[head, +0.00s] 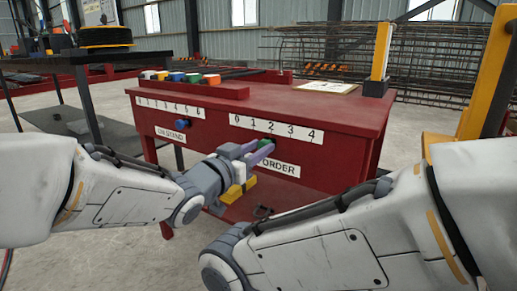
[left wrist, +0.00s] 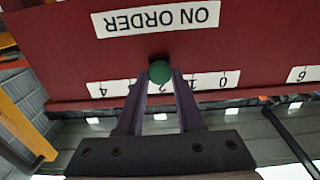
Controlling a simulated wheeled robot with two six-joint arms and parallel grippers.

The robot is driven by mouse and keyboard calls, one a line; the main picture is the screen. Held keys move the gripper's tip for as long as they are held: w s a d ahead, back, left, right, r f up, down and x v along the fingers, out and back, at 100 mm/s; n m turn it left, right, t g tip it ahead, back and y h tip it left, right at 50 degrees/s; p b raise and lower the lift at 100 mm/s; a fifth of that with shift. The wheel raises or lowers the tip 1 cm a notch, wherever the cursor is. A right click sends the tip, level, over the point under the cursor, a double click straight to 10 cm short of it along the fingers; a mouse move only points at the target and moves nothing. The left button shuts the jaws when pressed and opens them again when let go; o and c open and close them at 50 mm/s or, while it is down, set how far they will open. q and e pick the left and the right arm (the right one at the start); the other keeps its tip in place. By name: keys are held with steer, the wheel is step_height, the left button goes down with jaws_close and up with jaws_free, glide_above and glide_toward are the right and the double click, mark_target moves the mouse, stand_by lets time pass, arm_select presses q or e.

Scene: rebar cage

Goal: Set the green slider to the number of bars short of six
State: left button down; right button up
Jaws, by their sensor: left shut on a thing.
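The green slider (head: 265,144) is a round knob on the front of the red bench, under the 0 to 4 scale (head: 276,129) and above the ON ORDER label (head: 278,165). My left gripper (head: 260,148) is shut on it, with a purple finger on each side. In the left wrist view, the upside-down green knob (left wrist: 160,72) sits between the fingertips, at about the number 2. A blue knob (head: 183,123) sits under the left scale (head: 171,107), near its high end, above the ON STAND label (head: 171,134). My right gripper is out of view.
The red bench (head: 310,104) carries a red rack (head: 190,89) with several coloured caps and a paper sheet (head: 326,87). A yellow post (head: 380,52) stands on its right. Rebar cages (head: 430,60) lie behind. A dark table (head: 66,58) stands left.

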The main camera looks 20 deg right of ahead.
mark_target(254, 136)
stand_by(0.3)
arm_select(q)
steer(key=shift+w+a+r+p, duration=0.1)
steer(key=shift+w+a+p, duration=0.15)
steer(key=shift+w+p, duration=0.05)
steer(key=w+a+p, duration=0.2)
steer(key=w, duration=0.1)
steer(key=shift+w+a, duration=0.1)
steer(key=shift+a, duration=0.15)
steer(key=shift+w+a, duration=0.1)
steer(key=c, duration=0.5)
jaws_free()
steer(key=shift+c, duration=0.2)
